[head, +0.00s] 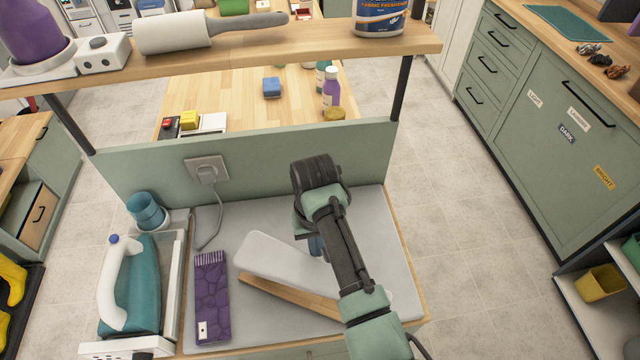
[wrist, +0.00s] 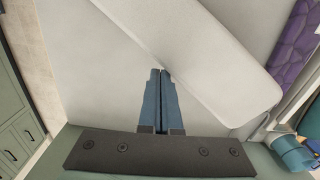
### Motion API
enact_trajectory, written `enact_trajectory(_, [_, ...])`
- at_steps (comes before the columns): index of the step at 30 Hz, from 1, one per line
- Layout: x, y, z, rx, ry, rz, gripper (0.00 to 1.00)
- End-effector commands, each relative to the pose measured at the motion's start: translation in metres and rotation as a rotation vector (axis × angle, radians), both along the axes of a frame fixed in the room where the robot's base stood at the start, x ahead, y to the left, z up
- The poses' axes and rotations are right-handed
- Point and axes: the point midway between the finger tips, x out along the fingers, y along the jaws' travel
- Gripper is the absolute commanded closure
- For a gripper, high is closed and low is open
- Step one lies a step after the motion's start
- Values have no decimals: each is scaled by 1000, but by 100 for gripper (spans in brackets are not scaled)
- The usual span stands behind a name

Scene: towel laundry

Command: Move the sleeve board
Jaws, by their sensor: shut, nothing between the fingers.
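The sleeve board (head: 285,258) has a white padded top and a wooden base (head: 288,296). It lies slantwise on the grey ironing surface (head: 250,335), partly hidden behind my arm in the head view. In the wrist view its white padded top (wrist: 200,50) runs diagonally from the upper left to the right. My gripper (head: 316,246) is over the ironing surface at the board's far right side. In the wrist view my gripper's blue fingers (wrist: 160,75) are together with nothing between them, and their tips appear close to the board's edge. I cannot tell whether they touch it.
A purple folded towel (head: 212,300) lies left of the board. A teal and white iron (head: 132,285) stands in a tray at the far left. A cord runs to the wall socket (head: 207,170) on the green back panel. A shelf (head: 260,45) spans above the panel.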

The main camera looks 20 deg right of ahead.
Motion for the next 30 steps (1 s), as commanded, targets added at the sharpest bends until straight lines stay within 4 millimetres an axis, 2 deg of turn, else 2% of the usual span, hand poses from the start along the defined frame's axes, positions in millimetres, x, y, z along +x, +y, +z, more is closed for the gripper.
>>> enact_trajectory(4, [3, 2, 10, 0, -5, 2, 100])
enact_trajectory(9, [4, 2, 49, -2, -9, 2, 100])
enact_trajectory(10, [0, 3, 51, 0, -5, 2, 100])
enact_trajectory(30, [-109, 27, 53, 4, 0, -3, 100])
